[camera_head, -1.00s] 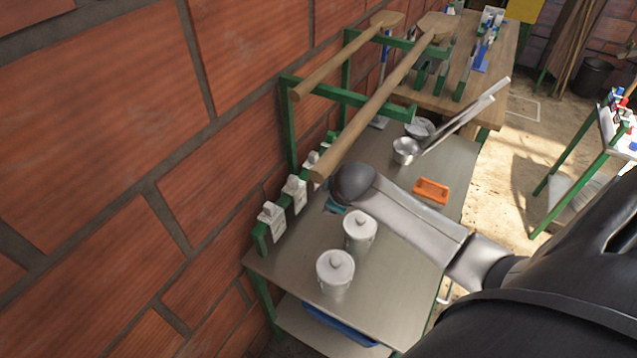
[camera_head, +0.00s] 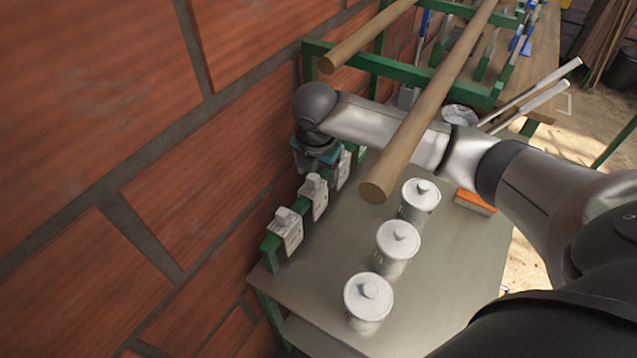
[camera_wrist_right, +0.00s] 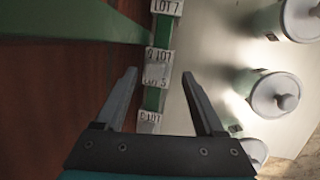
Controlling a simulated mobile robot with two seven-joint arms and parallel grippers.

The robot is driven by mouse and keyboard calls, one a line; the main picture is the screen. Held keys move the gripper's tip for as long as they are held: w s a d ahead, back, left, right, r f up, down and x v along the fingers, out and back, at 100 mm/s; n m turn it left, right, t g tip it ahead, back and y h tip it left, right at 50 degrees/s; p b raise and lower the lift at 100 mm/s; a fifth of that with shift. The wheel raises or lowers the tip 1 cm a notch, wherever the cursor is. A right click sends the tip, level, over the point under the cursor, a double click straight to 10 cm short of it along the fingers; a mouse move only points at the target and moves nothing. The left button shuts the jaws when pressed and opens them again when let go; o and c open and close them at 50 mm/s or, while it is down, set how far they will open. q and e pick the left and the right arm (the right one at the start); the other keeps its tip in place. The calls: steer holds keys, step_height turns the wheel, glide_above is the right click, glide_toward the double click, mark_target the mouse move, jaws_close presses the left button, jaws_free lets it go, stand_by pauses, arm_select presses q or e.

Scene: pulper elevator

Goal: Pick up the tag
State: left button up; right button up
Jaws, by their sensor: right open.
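White tags hang in a row on a green rail along the wall side of the table. In the head view I see a near tag (camera_head: 290,232), a middle tag (camera_head: 315,197) and a far tag (camera_head: 343,170) close to my gripper. My right gripper (camera_head: 318,160) is over the far end of this row, partly hidden by its own wrist. In the right wrist view its fingers (camera_wrist_right: 158,74) are open, with a tag (camera_wrist_right: 157,56) appearing between the fingertips. Another tag (camera_wrist_right: 163,7) reading "LOT 7" is above it, and one (camera_wrist_right: 149,120) is below. Contact cannot be told.
White lidded canisters (camera_head: 368,298) stand on the metal table (camera_head: 420,290) right of the tags. The brick wall (camera_head: 215,190) is close on the left. An orange object (camera_head: 474,201) lies behind the canisters.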

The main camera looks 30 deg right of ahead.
mark_target(315, 186)
steer(key=shift+d, duration=0.1)
steer(key=shift+w+f, duration=0.1)
steer(key=shift+f, duration=0.25)
steer(key=b+x, duration=0.1)
steer(key=x, duration=0.4)
steer(key=shift+a+f+b, duration=0.2)
steer(key=shift+f+b, duration=0.1)
steer(key=shift+b, duration=0.05)
steer(key=shift+w+d+f, duration=0.1)
steer(key=shift+w+f, duration=0.1)
steer(key=shift+f, duration=0.35)
arm_select(q)
steer(key=shift+w+d+f, duration=0.1)
steer(key=shift+w+f, duration=0.15)
steer(key=shift+f, duration=0.75)
arm_select(e)
steer(key=shift+c, duration=0.3)
arm_select(q)
steer(key=shift+w+d, duration=0.25)
arm_select(e)
jaws_close()
